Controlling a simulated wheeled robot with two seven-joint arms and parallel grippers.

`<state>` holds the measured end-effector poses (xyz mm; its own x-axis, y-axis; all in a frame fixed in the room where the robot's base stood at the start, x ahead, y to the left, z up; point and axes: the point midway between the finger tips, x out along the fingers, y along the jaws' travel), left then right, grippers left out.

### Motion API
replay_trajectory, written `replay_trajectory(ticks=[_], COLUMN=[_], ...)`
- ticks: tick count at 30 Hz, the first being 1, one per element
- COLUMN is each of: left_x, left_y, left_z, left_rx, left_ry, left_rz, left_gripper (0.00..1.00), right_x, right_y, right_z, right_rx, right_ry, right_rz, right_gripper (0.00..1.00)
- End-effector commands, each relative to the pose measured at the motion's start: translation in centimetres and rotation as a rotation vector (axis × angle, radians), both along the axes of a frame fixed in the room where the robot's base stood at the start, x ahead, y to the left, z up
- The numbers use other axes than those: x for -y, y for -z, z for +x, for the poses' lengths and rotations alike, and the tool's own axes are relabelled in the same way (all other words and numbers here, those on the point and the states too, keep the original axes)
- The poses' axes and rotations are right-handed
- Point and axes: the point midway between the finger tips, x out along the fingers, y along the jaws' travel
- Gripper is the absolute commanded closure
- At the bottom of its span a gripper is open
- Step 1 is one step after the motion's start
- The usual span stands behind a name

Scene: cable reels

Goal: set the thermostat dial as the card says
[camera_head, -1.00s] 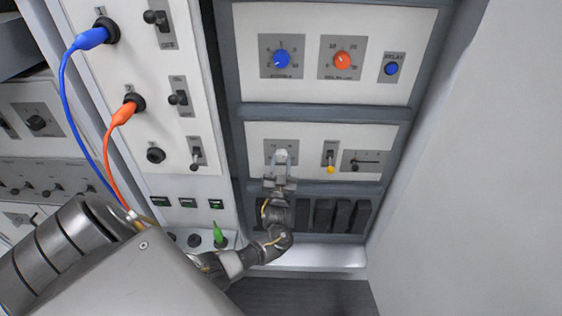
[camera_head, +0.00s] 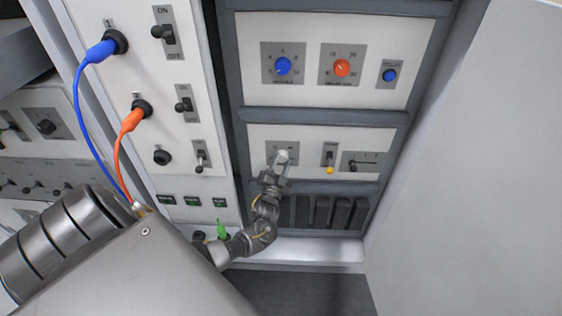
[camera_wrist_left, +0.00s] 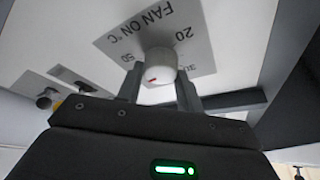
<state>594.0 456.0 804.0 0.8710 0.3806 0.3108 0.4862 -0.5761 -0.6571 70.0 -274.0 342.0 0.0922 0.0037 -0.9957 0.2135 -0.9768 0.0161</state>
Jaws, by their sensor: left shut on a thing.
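The white thermostat dial (camera_head: 283,155) sits on a grey plate in the lower white panel. In the left wrist view the dial (camera_wrist_left: 160,68) has a red mark on its face, and its plate (camera_wrist_left: 115,42) reads "FAN ON °C" with the numbers 20, 30 and 50 legible. My left gripper (camera_head: 277,162) is shut on the dial, a finger on each side; it also shows in the left wrist view (camera_wrist_left: 159,80). Part of the dial's scale is hidden behind the dial and fingers. I see no card that I can make out. My right gripper is not in view.
Beside the dial are a yellow-tipped switch (camera_head: 330,158) and a slider (camera_head: 363,161). Above are a blue dial (camera_head: 283,66), an orange dial (camera_head: 342,68) and a blue button (camera_head: 389,75). Blue (camera_head: 78,110) and orange (camera_head: 117,160) cables hang at the left.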

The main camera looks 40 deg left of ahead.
Motion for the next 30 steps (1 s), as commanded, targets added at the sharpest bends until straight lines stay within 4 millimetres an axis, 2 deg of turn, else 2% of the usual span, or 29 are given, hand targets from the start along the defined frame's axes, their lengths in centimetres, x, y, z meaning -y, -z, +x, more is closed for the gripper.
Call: replay_trajectory(ticks=[11,12,17,26,30], left_x=[0.0,0.0,0.0,0.1,0.7], left_y=[0.0,0.0,0.0,0.1,0.7], left_z=[0.0,0.0,0.0,-0.2,-1.5], left_rx=[-0.002,-0.002,-0.002,-0.003,-0.004], left_ry=[0.0,0.0,0.0,0.0,0.002], left_rz=[0.005,0.005,0.004,0.003,0.002], left_gripper=[0.86,0.61,0.42,0.42,0.42], right_x=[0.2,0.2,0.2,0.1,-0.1], right_y=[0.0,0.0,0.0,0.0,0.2], right_z=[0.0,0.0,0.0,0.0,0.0], right_rx=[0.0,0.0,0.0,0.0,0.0], right_ry=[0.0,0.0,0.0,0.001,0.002], right_rz=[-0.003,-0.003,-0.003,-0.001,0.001], right_gripper=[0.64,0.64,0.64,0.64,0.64])
